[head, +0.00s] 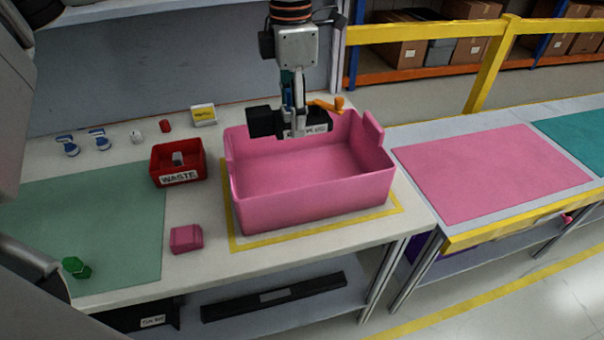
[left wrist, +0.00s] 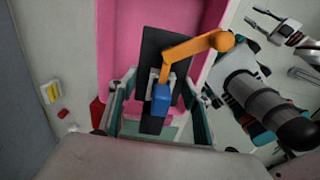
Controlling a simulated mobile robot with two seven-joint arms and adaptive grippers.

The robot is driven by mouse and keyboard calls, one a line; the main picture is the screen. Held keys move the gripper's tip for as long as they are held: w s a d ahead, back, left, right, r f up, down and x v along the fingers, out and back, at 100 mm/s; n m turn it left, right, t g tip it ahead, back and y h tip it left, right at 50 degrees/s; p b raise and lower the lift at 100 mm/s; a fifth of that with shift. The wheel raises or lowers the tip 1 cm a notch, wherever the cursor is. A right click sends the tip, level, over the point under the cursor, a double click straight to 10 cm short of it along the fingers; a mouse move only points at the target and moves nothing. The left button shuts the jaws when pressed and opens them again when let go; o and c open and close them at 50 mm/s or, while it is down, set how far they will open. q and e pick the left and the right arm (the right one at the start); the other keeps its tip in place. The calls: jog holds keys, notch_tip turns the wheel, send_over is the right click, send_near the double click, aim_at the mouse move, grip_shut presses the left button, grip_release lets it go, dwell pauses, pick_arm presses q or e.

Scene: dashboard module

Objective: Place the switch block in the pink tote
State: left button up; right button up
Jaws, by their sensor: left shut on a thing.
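The switch block is a black bar (head: 265,122) with a grey middle, a blue part and an orange lever with a round knob. My left gripper (head: 290,92) is shut on it and holds it above the pink tote (head: 310,206), near its back left side. In the left wrist view the black bar (left wrist: 152,55) lies between the fingers (left wrist: 158,108), with the orange lever reaching to the upper right. The tote's floor looks empty in the head view. My right gripper shows small at the upper right of the left wrist view (left wrist: 258,18), its two prongs apart, away from the block.
A red waste bin (head: 178,165) with a small grey thing inside stands left of the tote. A pink block (head: 187,239) and green part (head: 75,267) lie in front. Small parts and a yellow card holder (head: 203,115) stand behind. A pink mat (head: 490,166) on the right table is clear.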

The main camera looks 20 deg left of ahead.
pick_arm(q)
notch_tip(320, 180, down, 18)
jog(key=shift+f+b, duration=0.15)
jog(key=shift+b, duration=0.5)
jog(key=o, duration=1.2)
jog(key=shift+f, duration=0.1)
jog(key=shift+o, duration=0.2)
notch_tip(320, 180, up, 12)
jog(key=shift+p, duration=0.4)
jog(key=shift+s, duration=0.1)
